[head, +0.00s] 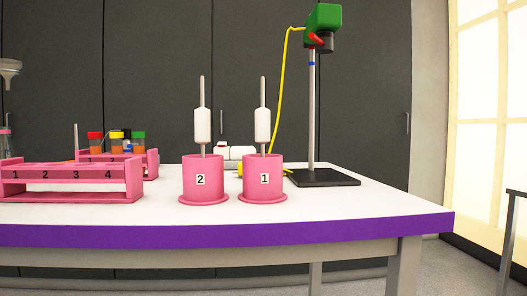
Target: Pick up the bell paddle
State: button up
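Two tools with a thin grey rod and a thick white grip stand upright in pink holders. My gripper is not in view.
The white table (330,212) has a purple front edge. A pink numbered rack (70,187) stands at left, with another rack of colour-capped vials (150,165) behind it. A stand (325,177) with a green device (322,17) and yellow cable rises behind right. The right front is clear.

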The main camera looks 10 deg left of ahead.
aim_at(262, 115)
jog(key=i+l+u, duration=0.15)
jog(key=l, duration=0.3)
jog(key=i+l+u, duration=0.2)
jog(key=l, duration=0.25)
jog(key=l+u, duration=0.15)
jog(key=l, duration=0.3)
